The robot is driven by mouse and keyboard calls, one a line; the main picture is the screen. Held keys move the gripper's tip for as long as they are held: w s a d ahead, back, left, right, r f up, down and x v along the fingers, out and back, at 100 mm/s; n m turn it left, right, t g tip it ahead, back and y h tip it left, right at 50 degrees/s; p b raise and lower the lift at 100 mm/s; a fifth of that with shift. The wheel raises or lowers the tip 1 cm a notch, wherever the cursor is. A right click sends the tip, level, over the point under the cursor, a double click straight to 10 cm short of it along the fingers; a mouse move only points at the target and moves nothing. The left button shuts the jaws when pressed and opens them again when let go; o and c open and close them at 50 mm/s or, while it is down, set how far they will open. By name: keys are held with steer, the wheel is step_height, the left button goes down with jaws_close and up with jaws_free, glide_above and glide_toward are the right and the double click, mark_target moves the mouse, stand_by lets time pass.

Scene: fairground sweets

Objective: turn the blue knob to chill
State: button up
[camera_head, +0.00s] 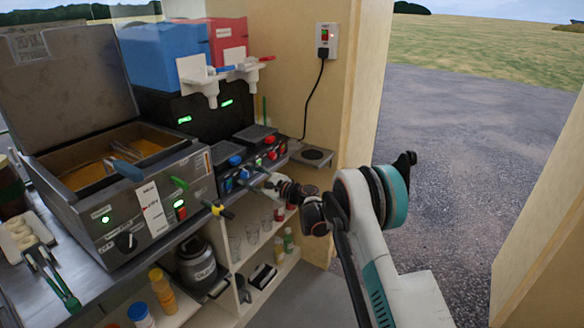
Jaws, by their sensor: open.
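The slush machine has a blue tank (165,55) and a red tank (228,40). Its low front panel carries a blue knob (243,174), with another small blue part (234,160) above it. Any chill marking is too small to read, so I cannot tell the knob's setting. My gripper (262,180) is open, just right of the blue knob in the picture and in front of the panel. The fingers are small and partly hidden by my wrist, and I cannot tell whether they touch the knob.
Red knobs (271,155) sit to the right on the same panel. A fryer (150,200) with its lid up stands left. A yellow-tipped handle (218,209) juts out near my gripper. Shelves below hold glasses (252,233) and bottles. An open doorway lies right.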

steer(key=shift+m, duration=0.6)
steer(key=shift+s+d+m, duration=0.1)
steer(key=shift+d+m, duration=0.15)
steer(key=shift+m, duration=0.15)
steer(key=p+v, duration=0.5)
steer(key=v, duration=0.9)
steer(key=s+d+r+n+g+h+b, duration=0.1)
steer(key=s+r+n+g+h+b, duration=0.1)
steer(key=s+r+n+h, duration=0.3)
steer(key=shift+s+d+r+n+g+h, duration=0.3)
steer(key=shift+s+r+n, duration=1.7)
steer(key=shift+s+r, duration=3.05)
steer(key=shift+w+r, duration=0.85)
steer(key=shift+w, duration=0.05)
